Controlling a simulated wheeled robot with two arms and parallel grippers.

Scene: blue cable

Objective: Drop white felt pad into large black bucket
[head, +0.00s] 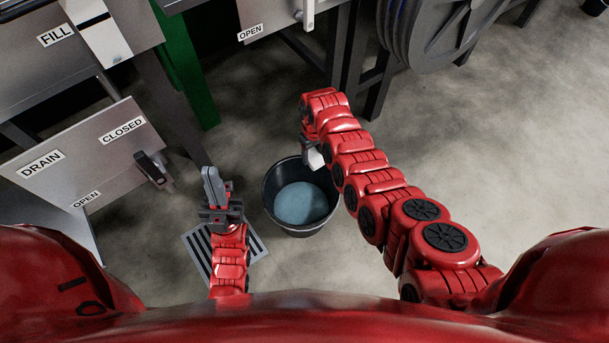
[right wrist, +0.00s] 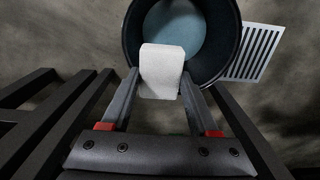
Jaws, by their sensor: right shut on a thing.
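The white felt pad (right wrist: 162,72) is between the fingertips of my right gripper (right wrist: 160,82), which is shut on it. In the right wrist view the pad overlaps the near rim of the large black bucket. In the head view a bit of the pad (head: 314,157) shows at the bucket's upper right edge, beside the end of my right arm. The black bucket (head: 271,213) stands on the floor with blue-grey contents; it also shows in the right wrist view (right wrist: 132,45). My left gripper (head: 213,185) is left of the bucket, its fingers close together, with nothing seen between them.
A floor drain grate (head: 195,247) lies left of the bucket under my left arm. A panel with DRAIN and CLOSED labels (head: 85,160) and a lever (head: 152,168) stands at the left. A dark hose reel (head: 440,40) is at the upper right. Floor at the right is clear.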

